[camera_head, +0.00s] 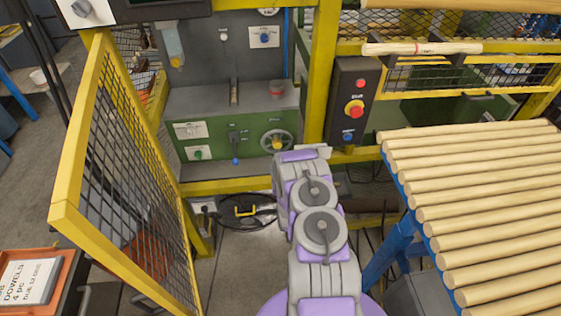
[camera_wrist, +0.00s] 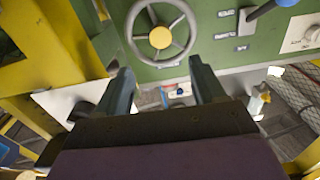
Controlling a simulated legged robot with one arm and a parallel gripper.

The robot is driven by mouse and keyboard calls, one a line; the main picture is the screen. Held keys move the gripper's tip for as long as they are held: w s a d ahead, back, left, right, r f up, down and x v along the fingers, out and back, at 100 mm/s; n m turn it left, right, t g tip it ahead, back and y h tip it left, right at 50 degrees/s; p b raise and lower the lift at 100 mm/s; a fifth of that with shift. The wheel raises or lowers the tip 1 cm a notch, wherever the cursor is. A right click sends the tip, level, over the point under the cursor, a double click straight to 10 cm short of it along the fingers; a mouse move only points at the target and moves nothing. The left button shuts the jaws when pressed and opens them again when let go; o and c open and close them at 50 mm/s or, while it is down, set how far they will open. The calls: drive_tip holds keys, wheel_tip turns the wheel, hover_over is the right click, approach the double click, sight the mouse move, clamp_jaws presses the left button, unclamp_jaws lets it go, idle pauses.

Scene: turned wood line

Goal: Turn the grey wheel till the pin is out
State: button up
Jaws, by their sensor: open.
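The grey wheel (camera_head: 277,142), a spoked handwheel with a yellow hub, is on the right part of a green machine panel (camera_head: 214,158). In the wrist view the wheel (camera_wrist: 160,38) is at the top, beyond the fingertips. My gripper (camera_wrist: 161,78) is open and empty, its two dark fingers apart and pointing toward the panel just below the wheel. The fingers do not appear to touch it. In the head view my arm hides the fingers. I cannot make out the pin for certain.
A blue-knobbed lever (camera_head: 235,160) is left of the wheel. A yellow post (camera_head: 322,75) and a black control box with a red button (camera_head: 354,109) stand to the right. A yellow mesh gate (camera_head: 125,165) is at left, a rack of dowels (camera_head: 480,190) at right.

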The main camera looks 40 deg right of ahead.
drive_tip(key=shift+v, duration=1.3)
